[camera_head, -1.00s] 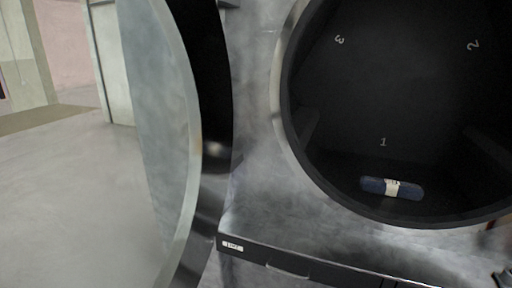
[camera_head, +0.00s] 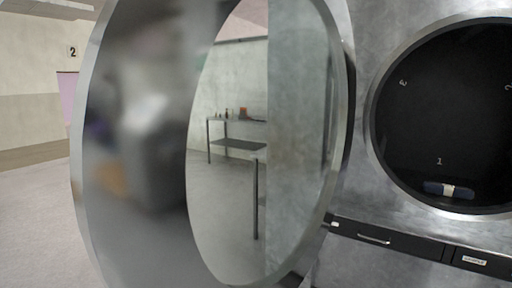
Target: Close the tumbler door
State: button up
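The tumbler door (camera_head: 140,150) is a large round door with a wide metal rim and a glass pane (camera_head: 225,170). It stands swung open in the left and middle of the head view, close to the camera. The round tumbler opening (camera_head: 455,110) is uncovered at the right, with a dark drum inside marked with small numbers. A dark blue cylinder with a pale band (camera_head: 448,190) lies at the drum's bottom. My gripper is not in the head view.
The washer's metal front (camera_head: 370,40) surrounds the opening. Below it is a ledge with a dark drawer (camera_head: 385,236) and its handle. A table (camera_head: 238,145) shows through the glass. Open floor (camera_head: 35,225) lies at the left.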

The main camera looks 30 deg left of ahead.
aim_at(143, 62)
jog(key=k+j, duration=0.3)
jog(key=j, duration=0.15)
jog(key=k+j, duration=0.25)
jog(key=j, duration=0.2)
jog(key=k+j, duration=0.3)
jog(key=j, duration=0.15)
jog(key=k+j, duration=0.55)
jog(key=j, duration=0.6)
jog(key=k+j, duration=0.1)
jog(key=j, duration=0.15)
jog(key=i+j, duration=0.45)
jog(key=i+l, duration=0.1)
jog(key=l, duration=0.1)
